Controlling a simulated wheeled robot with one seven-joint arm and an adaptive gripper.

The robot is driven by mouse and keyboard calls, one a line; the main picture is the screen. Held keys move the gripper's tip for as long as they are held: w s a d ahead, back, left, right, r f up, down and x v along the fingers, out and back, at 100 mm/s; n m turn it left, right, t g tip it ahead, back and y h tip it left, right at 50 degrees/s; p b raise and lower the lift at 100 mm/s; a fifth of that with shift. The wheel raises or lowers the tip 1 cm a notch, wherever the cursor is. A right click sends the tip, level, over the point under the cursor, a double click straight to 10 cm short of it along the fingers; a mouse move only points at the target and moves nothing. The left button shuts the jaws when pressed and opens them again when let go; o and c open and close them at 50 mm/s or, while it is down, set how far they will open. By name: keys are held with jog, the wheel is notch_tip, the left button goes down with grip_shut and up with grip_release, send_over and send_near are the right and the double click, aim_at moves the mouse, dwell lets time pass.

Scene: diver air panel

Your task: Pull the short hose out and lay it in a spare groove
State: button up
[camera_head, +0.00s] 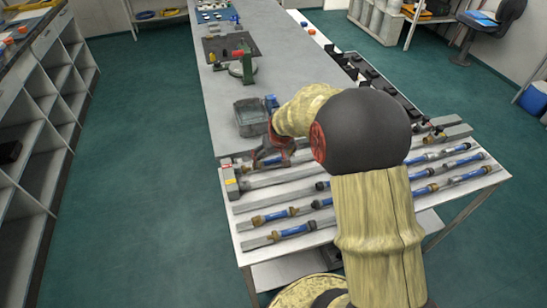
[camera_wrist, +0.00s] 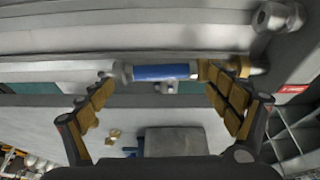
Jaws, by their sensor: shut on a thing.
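My gripper (camera_head: 268,156) is low over the near-left end of the bench, beside the end block (camera_head: 230,184) with red and yellow labels. In the wrist view my gripper (camera_wrist: 160,76) has its padded fingers at either end of a short hose (camera_wrist: 162,72). The hose has a blue middle, a grey left end and a brass right end, and lies level across the view. In the head view my gripper and arm hide it. Grey grooved rails (camera_head: 252,207) run across the bench. Blue hoses with brass and dark ends (camera_head: 285,216) lie along the nearer ones.
A grey open bin (camera_head: 251,117) stands just behind my gripper and shows in the wrist view (camera_wrist: 172,141). A round metal fitting (camera_wrist: 277,17) is at upper right there. A green stand (camera_head: 245,66) is farther back. Black parts (camera_head: 365,70) line the bench's right side.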

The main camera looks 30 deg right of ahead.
jog(key=shift+r+p, duration=1.6)
jog(key=shift+r, duration=1.15)
jog(key=shift+a+r+p, duration=0.15)
jog(key=shift+p, duration=0.15)
